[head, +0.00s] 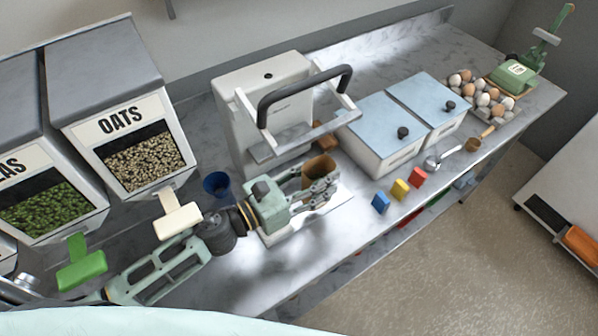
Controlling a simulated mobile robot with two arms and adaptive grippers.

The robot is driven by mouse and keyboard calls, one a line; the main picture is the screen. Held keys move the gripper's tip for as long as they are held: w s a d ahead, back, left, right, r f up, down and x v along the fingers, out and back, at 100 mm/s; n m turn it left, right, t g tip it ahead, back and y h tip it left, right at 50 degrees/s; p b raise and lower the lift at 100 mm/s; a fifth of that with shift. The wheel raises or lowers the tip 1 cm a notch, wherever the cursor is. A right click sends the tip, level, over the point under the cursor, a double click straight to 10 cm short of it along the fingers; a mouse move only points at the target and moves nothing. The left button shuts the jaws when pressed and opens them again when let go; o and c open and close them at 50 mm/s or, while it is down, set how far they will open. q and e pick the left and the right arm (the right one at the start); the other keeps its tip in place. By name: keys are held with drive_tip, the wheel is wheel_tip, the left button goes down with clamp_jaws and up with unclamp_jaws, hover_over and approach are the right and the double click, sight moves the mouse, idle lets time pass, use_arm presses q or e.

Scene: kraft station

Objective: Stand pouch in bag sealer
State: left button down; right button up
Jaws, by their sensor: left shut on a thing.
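The bag sealer (262,82) is a white upright machine with a black curved handle on its raised arm; it stands at the back of the counter, left of centre. My left gripper (322,188) is in front of the sealer, low over a pale board. It is shut on the brown kraft pouch (319,169), whose open top shows between the fingers and the sealer. The pouch looks upright or slightly tilted; its lower part is hidden by the fingers. I cannot tell whether it touches the sealer. My right gripper is not in view.
Oats (143,160) and green-grain dispensers stand left, a blue cup (217,185) beside them. Two blue-lidded bins (378,125) stand right of the sealer. Red, yellow and blue blocks (381,202) lie near the front edge.

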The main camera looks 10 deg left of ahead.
use_arm(q)
drive_tip(key=w+a+f+b, duration=0.4)
drive_tip(key=w+a+f, duration=0.1)
drive_tip(key=w+a, duration=0.1)
drive_tip(key=shift+w+f+b, duration=0.15)
drive_tip(key=shift+w+b, duration=0.05)
drive_tip(key=shift+b, duration=0.2)
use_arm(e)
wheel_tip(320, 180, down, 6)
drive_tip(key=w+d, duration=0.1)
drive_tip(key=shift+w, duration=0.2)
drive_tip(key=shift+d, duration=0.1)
use_arm(q)
drive_tip(key=shift+s+f, duration=0.1)
drive_tip(key=c, duration=1.5)
unclamp_jaws()
drive_tip(key=o, duration=0.4)
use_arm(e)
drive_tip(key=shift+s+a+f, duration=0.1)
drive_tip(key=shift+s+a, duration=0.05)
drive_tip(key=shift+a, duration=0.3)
